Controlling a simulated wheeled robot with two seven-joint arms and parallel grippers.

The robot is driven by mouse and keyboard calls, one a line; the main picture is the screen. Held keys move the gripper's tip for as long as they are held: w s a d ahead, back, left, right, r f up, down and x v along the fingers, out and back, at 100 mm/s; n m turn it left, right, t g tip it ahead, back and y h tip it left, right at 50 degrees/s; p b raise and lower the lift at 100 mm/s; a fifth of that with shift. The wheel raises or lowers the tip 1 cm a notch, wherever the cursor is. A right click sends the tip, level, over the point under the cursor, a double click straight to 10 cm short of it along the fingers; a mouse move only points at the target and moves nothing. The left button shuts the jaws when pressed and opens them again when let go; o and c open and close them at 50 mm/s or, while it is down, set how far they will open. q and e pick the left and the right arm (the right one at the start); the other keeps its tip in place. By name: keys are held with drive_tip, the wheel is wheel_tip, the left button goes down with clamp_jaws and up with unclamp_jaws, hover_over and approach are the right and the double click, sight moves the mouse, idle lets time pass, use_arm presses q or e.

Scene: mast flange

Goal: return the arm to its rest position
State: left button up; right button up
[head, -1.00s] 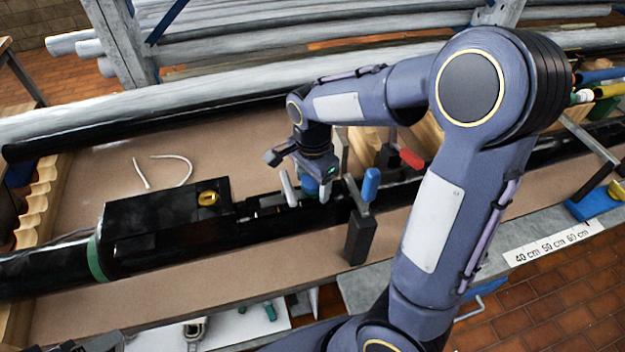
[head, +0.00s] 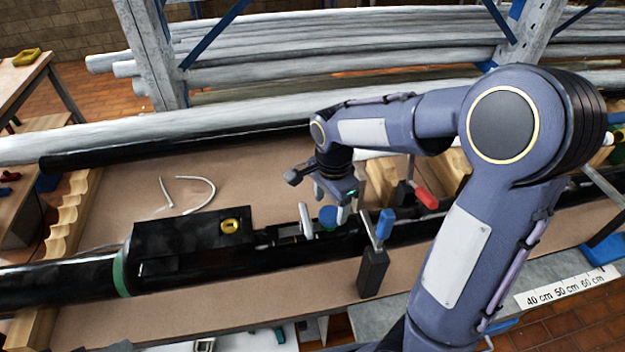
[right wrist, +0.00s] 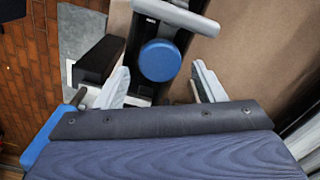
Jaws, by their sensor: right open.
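My right arm reaches in from the right in the head view, bent at the elbow. My right gripper (head: 323,218) hangs fingers down over the black mast (head: 70,279) on the bench. Its fingers are apart. In the right wrist view the fingers (right wrist: 161,88) stand either side of a round blue knob (right wrist: 160,61) and nothing is seen held between them. The blue knob also shows between the fingers in the head view (head: 327,216). Whether a finger touches it I cannot tell. My left gripper is in neither current view.
A clamp with a blue handle (head: 384,226) stands close right of the gripper, and one with a red handle (head: 427,198) behind it. A black box (head: 180,240) with a yellow round piece lies left. Grey pipes (head: 330,45) fill the back rack.

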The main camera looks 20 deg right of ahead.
drive_tip(key=shift+s+r, duration=0.25)
drive_tip(key=s+a+r+n+t+y+b, duration=0.1)
drive_tip(key=s+a+n+t+y, duration=0.1)
drive_tip(key=s+n, duration=0.5)
drive_tip(key=s+a+r+n+t+y+b, duration=0.1)
drive_tip(key=s+a+r+n+t+b, duration=0.1)
drive_tip(key=s+n, duration=0.5)
drive_tip(key=shift+s+r+t+y, duration=0.2)
drive_tip(key=shift+s+t+y, duration=0.2)
drive_tip(key=shift+s+t, duration=0.65)
drive_tip(key=shift+s+a+g, duration=0.1)
drive_tip(key=shift+s+g, duration=0.1)
drive_tip(key=shift+g, duration=0.05)
